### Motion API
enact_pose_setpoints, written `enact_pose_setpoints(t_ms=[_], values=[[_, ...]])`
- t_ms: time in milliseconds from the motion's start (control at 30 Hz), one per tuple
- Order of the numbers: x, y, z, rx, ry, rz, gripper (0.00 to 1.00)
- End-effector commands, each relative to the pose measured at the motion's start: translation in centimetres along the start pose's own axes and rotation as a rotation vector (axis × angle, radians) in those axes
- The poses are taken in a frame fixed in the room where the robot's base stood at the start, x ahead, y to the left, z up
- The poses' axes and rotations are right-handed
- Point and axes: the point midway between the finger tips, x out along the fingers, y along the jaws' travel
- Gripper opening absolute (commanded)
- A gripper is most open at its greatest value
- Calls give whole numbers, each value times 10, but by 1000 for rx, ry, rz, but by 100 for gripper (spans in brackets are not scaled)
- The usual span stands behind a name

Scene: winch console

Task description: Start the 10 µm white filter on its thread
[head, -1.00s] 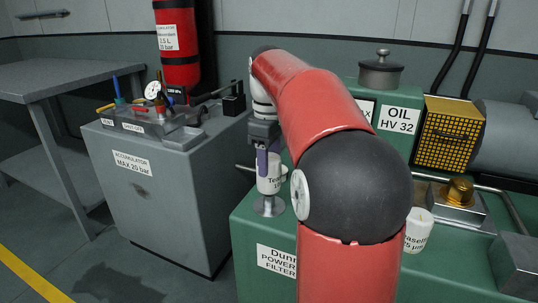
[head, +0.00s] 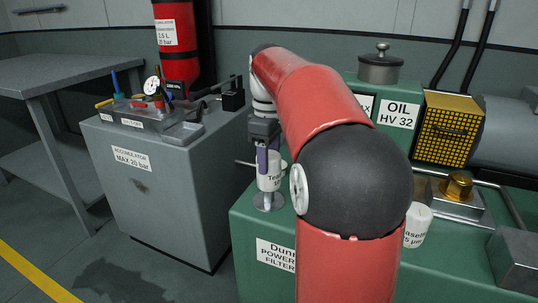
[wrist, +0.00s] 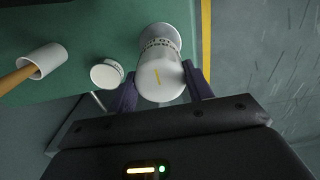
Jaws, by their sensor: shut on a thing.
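My gripper (head: 266,160) points down at the left end of the green power unit and is shut on a white filter (head: 270,182). The filter stands upright directly over a round metal seat (head: 268,203); whether the threads engage is hidden.
The grey accumulator cabinet (head: 150,190) stands close on the left, with valves and a gauge on top. A brass fitting (head: 458,187) and a yellow grille (head: 448,130) are at right. In the wrist view, a white cup-like piece (wrist: 106,74) lies near the held filter.

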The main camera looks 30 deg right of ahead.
Motion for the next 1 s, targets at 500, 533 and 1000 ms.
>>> enact_pose_setpoints(t_ms=[500,533,1000], values=[[5,0,0,0,1,1,15],[6,0,0,0,1,1,15],[6,0,0,0,1,1,15]])
